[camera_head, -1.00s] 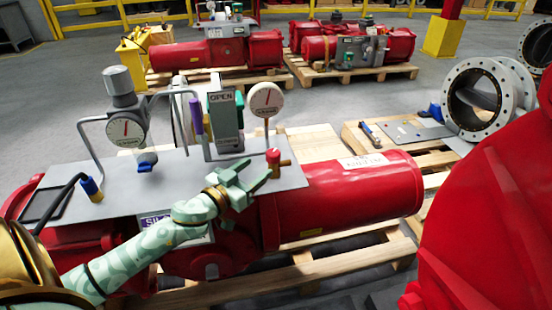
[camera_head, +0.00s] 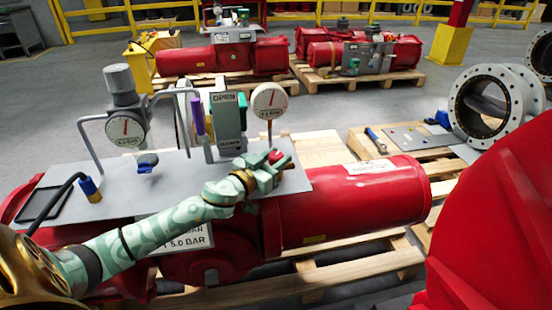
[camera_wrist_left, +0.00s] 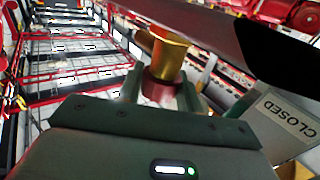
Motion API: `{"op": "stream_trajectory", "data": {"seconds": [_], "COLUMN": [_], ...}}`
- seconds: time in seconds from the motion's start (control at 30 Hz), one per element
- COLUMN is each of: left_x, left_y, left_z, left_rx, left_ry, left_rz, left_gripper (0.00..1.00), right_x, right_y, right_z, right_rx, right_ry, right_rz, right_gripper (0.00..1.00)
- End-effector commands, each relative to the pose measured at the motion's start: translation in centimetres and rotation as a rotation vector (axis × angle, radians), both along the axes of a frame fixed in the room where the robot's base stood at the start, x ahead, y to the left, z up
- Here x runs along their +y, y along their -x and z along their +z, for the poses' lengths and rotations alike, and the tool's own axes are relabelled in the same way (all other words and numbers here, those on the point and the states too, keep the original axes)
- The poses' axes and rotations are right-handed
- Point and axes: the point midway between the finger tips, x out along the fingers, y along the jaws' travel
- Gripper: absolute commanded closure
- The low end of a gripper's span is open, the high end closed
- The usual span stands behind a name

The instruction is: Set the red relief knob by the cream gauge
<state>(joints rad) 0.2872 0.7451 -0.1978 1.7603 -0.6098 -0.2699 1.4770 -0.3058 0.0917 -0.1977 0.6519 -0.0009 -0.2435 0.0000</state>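The red relief knob (camera_head: 276,156) stands near the right end of the grey top plate, on a brass fitting that shows in the wrist view (camera_wrist_left: 166,55). My left gripper (camera_head: 279,160) has its two green fingers on either side of the knob. The wrist view shows the red knob (camera_wrist_left: 158,88) between the fingers; firm contact is unclear, and they look open. A round cream gauge (camera_head: 269,99) with a red needle stands on a stem just behind the knob. Another pale gauge (camera_head: 125,127) stands at the left, under a grey regulator. My right gripper is not seen.
A partly hidden label (camera_head: 186,238) reads 5.0 BAR. A large red housing (camera_head: 500,230) fills the right front. A flanged pipe (camera_head: 490,105) stands behind it.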

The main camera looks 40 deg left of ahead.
Motion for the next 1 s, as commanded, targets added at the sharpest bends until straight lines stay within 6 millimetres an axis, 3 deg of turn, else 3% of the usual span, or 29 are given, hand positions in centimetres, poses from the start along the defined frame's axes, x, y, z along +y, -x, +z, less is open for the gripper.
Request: {"op": "stream_trajectory", "data": {"seconds": [0.4,0.6,0.9,0.93,1.0], "left_x": [-0.1,0.0,0.0,0.0,0.0], "left_y": [0.0,0.0,0.0,0.0,0.0], "left_z": [0.5,0.2,0.0,0.0,0.0], "left_rx": [-0.008,-0.003,-0.001,-0.001,-0.001], "left_ry": [0.010,0.002,-0.002,-0.002,-0.002], "left_rz": [0.167,0.248,0.255,0.255,0.254], "left_gripper": [0.87,0.87,0.87,0.62,0.44], "right_x": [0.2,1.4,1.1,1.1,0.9], "right_y": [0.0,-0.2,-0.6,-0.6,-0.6], "right_z": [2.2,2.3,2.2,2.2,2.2], "right_rx": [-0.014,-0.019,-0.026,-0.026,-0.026], "right_ry": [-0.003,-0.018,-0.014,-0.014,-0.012], "right_rz": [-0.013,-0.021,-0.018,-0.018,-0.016], "right_gripper": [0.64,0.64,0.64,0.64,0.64]}}
